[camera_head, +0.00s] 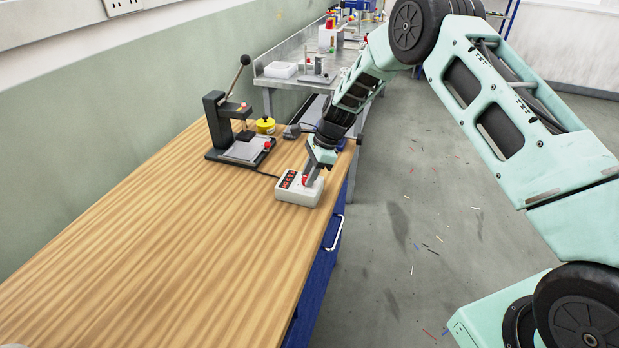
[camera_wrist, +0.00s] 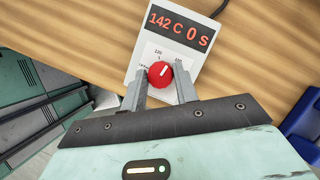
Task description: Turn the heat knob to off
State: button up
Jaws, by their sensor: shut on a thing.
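The red heat knob (camera_wrist: 160,74) sits on the face of a white control box (camera_wrist: 147,64). In the wrist view its white pointer line faces up, among small scale markings that I cannot fully read. The box's dark display (camera_wrist: 177,25) shows red characters "142 C 0 S". My gripper (camera_wrist: 160,84) is shut on the knob, one finger on each side of it. In the head view the box (camera_head: 299,197) lies near the right edge of the wooden bench, with my gripper (camera_head: 311,176) pointing down over it and partly hiding the knob.
A dark cable runs behind the box. The wooden bench (camera_head: 150,240) is clear in front.

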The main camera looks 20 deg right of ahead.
jog(key=n+g+b, duration=0.1)
jog(key=n, duration=0.1)
jog(key=n+g+b, duration=0.1)
jog(key=n+b, duration=0.1)
jog(key=n, duration=0.1)
jog(key=shift+w+f+n+h, duration=0.1)
jog(key=shift+w+n+h, duration=0.1)
jog(key=shift+n+h, duration=0.1)
jog(key=n+g+h+b, duration=0.1)
jog(key=n+b, duration=0.1)
jog(key=n, duration=0.2)
jog(key=shift+w+a, duration=0.1)
jog(key=n+h, duration=0.1)
jog(key=n, duration=0.2)
jog(key=n+g+h+b, duration=0.1)
jog(key=n, duration=0.2)
jog(key=shift+a, duration=0.1)
jog(key=shift+a+n+g+h+b, duration=0.1)
jog(key=shift+n+g+h+b, duration=0.4)
jog(key=shift+n, duration=1.7)
jog(key=shift+h, duration=0.4)
jog(key=o, duration=1)
jog(key=shift+c, duration=0.2)
